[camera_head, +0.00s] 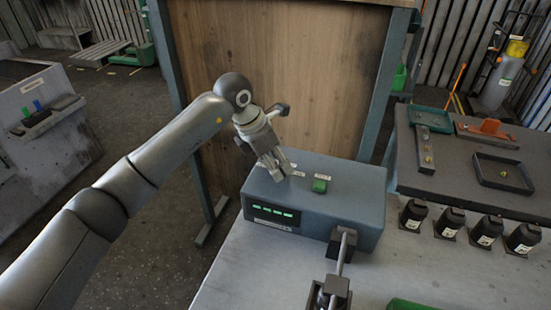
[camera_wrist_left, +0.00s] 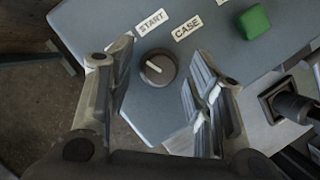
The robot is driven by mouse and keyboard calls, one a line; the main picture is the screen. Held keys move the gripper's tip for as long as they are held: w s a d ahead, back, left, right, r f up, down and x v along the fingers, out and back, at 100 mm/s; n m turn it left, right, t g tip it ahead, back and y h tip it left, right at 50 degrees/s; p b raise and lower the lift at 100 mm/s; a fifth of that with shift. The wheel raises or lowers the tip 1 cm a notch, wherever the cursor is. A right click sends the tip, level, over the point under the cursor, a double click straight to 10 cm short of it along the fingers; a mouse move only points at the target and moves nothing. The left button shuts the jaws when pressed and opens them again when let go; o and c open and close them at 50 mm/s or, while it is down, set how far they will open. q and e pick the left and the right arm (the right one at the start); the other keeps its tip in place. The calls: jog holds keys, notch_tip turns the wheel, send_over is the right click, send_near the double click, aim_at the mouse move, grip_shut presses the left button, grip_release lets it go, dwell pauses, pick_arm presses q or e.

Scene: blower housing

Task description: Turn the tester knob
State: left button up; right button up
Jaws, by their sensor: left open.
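The tester (camera_head: 318,206) is a blue-grey box on the table, with green lit indicators on its front. In the left wrist view its top (camera_wrist_left: 195,75) carries a dark round tester knob (camera_wrist_left: 157,68) with a white pointer line, beside labels reading START and CASE. My left gripper (camera_head: 279,172) is over the left part of the tester's top. In the left wrist view the left gripper (camera_wrist_left: 155,110) is open, with one finger to each side of the knob and visible gaps. The knob is hidden behind the gripper in the head view. My right gripper is not in view.
A green button (camera_head: 320,185) is on the tester's top, right of the gripper. A metal clamp-like fixture (camera_head: 341,250) stands at its front. Several black labelled parts (camera_head: 449,222) line the table at right, before a dark bench with trays (camera_head: 503,173).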

pick_arm(q)
jog(key=shift+f, duration=0.1)
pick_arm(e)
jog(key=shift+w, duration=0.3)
pick_arm(q)
jog(key=shift+c, duration=0.5)
jog(key=c, duration=0.9)
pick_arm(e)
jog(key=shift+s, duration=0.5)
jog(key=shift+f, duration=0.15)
